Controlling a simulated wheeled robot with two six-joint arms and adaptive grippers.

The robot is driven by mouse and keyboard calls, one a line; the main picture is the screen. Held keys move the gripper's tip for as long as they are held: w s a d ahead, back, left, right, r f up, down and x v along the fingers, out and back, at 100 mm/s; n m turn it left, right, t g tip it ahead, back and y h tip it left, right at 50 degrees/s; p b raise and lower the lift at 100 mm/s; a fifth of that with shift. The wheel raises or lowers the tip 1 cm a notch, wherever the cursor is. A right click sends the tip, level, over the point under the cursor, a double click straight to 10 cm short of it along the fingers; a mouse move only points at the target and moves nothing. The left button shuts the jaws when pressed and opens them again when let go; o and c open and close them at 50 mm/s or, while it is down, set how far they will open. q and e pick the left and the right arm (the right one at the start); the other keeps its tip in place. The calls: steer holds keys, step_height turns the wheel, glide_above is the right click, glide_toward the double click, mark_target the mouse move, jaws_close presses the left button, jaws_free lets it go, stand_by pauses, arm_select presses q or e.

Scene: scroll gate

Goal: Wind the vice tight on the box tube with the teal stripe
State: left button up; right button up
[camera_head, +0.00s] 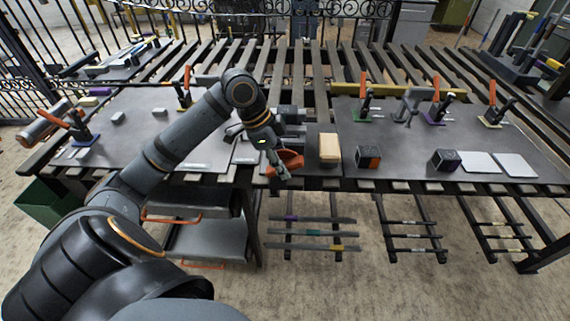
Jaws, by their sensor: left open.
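The grey vice (291,116) stands at the front middle of the workbench, partly hidden behind my left arm. My left gripper (280,170) is open at the bench's front edge, just in front of the vice. An orange-red part (290,159), which looks like the vice's handle, is right beside its fingers; I cannot tell whether they touch. A dark bar with a teal stripe (313,232) lies on the rack below the bench, between a purple-striped bar (290,218) and a yellow-striped bar (335,247). I cannot make out a tube in the vice jaws. My right gripper is out of view.
On the bench (400,150), a tan block (329,149), a dark-and-orange cube (368,156) and a black cube (446,160) stand right of the vice. Several orange-handled toggle clamps stand behind, one green-based (365,105). A drawer unit (205,240) is below left.

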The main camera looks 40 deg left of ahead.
arm_select(q)
steer(key=shift+s+d+f, duration=0.15)
steer(key=shift+d+f, duration=0.1)
steer(key=shift+f, duration=0.3)
steer(key=shift+w, duration=0.2)
steer(key=shift+c, duration=0.3)
